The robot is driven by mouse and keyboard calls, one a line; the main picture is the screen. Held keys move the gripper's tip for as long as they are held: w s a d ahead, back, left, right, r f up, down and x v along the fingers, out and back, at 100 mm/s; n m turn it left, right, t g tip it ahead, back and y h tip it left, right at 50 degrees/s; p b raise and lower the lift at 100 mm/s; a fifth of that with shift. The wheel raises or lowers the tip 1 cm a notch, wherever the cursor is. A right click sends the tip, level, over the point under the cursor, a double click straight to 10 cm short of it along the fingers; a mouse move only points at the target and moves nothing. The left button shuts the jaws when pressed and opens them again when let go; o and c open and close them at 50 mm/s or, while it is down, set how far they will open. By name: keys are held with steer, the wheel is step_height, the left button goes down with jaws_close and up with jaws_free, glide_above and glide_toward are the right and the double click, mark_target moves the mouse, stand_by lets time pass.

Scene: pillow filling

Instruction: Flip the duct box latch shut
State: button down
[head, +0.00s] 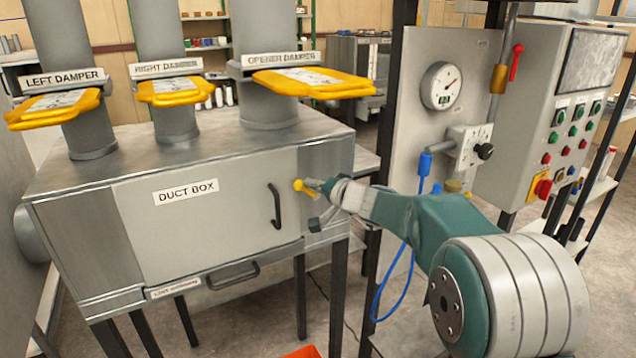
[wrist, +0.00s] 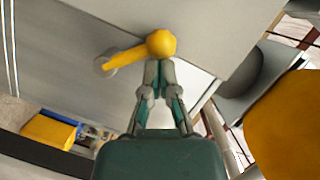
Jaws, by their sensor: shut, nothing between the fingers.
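The grey duct box (head: 220,205) stands on dark legs, its labelled front door closed flush as far as I can see. A black bar handle (head: 275,206) is on the door's right side. The yellow latch (head: 299,185) is by the door's right edge. In the wrist view the latch (wrist: 125,60) is a yellow lever with a round knob, running left from the knob to a pale pivot. My gripper (head: 314,186) is at the knob. In the wrist view its fingertips (wrist: 159,66) are together, empty, right below the knob, touching or nearly touching it.
Three yellow damper handles (head: 310,82) sit on ducts above the box. A lint drawer (head: 175,293) is under the door. A gauge panel (head: 440,90), a control box (head: 560,120) and a blue hose (head: 400,270) are at the right, near my arm.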

steer(key=shift+s+a+f+n+h, duration=0.2)
steer(key=shift+a+n+h, duration=0.1)
steer(key=shift+n, duration=0.3)
steer(key=shift+s+a+f+n+h, duration=0.15)
steer(key=shift+s+a+n+h, duration=0.1)
steer(key=shift+n, duration=0.35)
steer(key=n, duration=0.1)
steer(key=a+f+n+h, duration=0.1)
steer(key=n, duration=0.1)
steer(key=shift+s+f, duration=0.2)
steer(key=shift+s, duration=0.1)
steer(key=shift+a+f, duration=0.1)
steer(key=shift+f, duration=0.2)
steer(key=shift+s+f, duration=0.1)
steer(key=shift+f, duration=0.05)
